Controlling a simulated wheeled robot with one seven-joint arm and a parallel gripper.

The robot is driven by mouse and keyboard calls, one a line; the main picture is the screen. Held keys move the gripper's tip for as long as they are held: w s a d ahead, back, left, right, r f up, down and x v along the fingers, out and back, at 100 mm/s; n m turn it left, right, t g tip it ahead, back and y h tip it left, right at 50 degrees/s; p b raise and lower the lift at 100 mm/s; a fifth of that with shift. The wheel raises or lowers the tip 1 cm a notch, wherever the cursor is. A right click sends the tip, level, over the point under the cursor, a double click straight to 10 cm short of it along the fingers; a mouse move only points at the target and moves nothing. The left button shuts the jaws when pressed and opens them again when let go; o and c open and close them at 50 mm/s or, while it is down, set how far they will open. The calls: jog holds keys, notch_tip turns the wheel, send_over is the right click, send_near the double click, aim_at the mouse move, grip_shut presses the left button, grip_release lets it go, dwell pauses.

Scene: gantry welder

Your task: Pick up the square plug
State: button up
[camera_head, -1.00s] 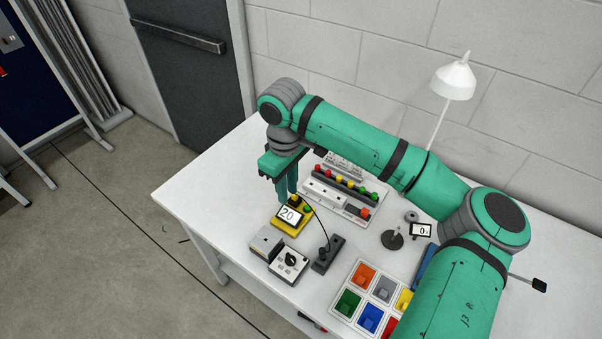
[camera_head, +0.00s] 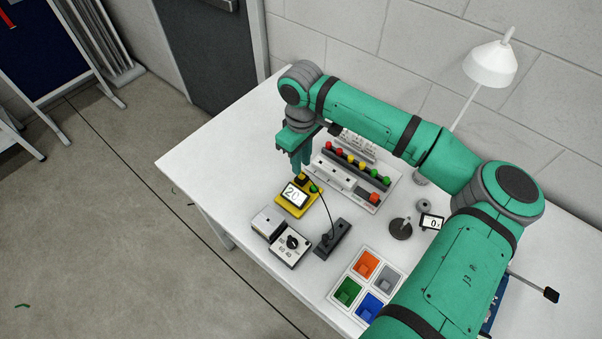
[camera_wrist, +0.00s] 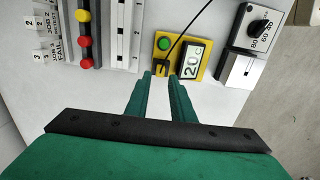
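A small dark block that looks like the plug (camera_head: 301,180) sits at the back of the yellow unit (camera_head: 283,207), which has a display and a green button. A thin black cable (camera_head: 328,212) runs from there to a dark grey block (camera_head: 341,231). My gripper (camera_head: 302,170) points down just above the back of the yellow unit. In the wrist view, my gripper's fingers (camera_wrist: 161,75) are apart with a gap between the tips, and the cable (camera_wrist: 181,36) runs down toward them. The plug's shape and any contact with the fingers are not clear.
A grey box with a dial (camera_head: 290,249) stands in front of the yellow unit. A panel with coloured knobs (camera_head: 352,162) lies behind my gripper, to the right. A tray of coloured squares (camera_head: 342,273) is at the front. The left of the table (camera_head: 225,160) is clear.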

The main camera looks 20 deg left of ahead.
aim_at(302, 177)
jog(key=f, duration=0.4)
jog(key=shift+s+d+f, duration=0.1)
jog(key=shift+d+f, duration=0.05)
jog(key=shift+d, duration=0.05)
jog(key=shift+a, duration=0.1)
grip_shut()
